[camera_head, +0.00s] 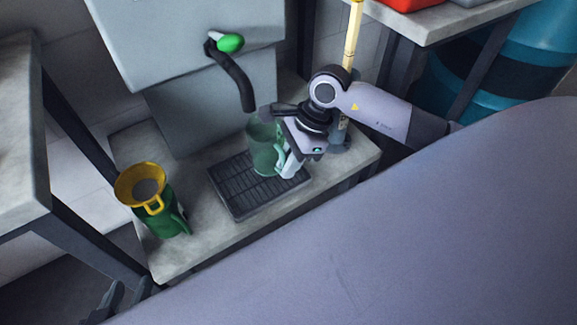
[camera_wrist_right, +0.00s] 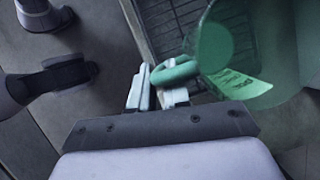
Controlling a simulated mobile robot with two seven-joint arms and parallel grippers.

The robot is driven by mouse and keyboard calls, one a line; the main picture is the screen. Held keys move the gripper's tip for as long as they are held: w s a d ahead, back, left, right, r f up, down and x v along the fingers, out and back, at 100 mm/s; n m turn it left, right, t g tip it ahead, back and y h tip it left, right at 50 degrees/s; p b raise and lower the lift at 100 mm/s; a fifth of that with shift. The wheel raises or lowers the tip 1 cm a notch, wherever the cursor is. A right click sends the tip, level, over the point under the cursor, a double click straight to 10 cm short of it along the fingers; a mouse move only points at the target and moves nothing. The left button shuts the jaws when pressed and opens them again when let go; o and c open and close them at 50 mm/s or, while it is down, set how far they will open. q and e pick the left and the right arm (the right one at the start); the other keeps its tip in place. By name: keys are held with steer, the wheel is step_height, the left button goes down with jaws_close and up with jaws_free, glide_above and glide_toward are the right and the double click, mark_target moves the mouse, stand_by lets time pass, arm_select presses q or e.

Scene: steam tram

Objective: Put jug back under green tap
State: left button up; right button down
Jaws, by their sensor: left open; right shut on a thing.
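The translucent green jug (camera_head: 262,150) is upright over the back right part of the black drip tray (camera_head: 226,203), below the spout (camera_head: 238,82) of the tap with the green handle (camera_head: 230,43). I cannot tell whether its base touches the tray. My right gripper (camera_head: 287,168) is at its right side, shut on its handle. In the right wrist view, the fingers (camera_wrist_right: 157,90) close on the jug's green handle (camera_wrist_right: 176,72); a pale green label shows on the jug (camera_wrist_right: 214,46). My left gripper (camera_head: 118,298) shows as dark fingers at the lower left, open and away from the jug.
A green can (camera_head: 165,214) with a yellow funnel (camera_head: 140,184) stands left of the tray on the grey bench (camera_head: 185,256). A yellow pole (camera_head: 352,35) stands behind my right arm. A blue drum (camera_head: 530,62) is at the right. The bench between can and tray is clear.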

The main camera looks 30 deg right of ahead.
steer(key=shift+f, duration=0.65)
steer(key=c, duration=1.5)
jaws_free()
steer(key=shift+f, duration=0.1)
arm_select(q)
steer(key=shift+w+d+r, duration=0.15)
steer(key=shift+w+d, duration=0.15)
steer(key=shift+d, duration=0.1)
arm_select(e)
steer(key=o, duration=0.4)
arm_select(q)
steer(key=shift+r, duration=0.1)
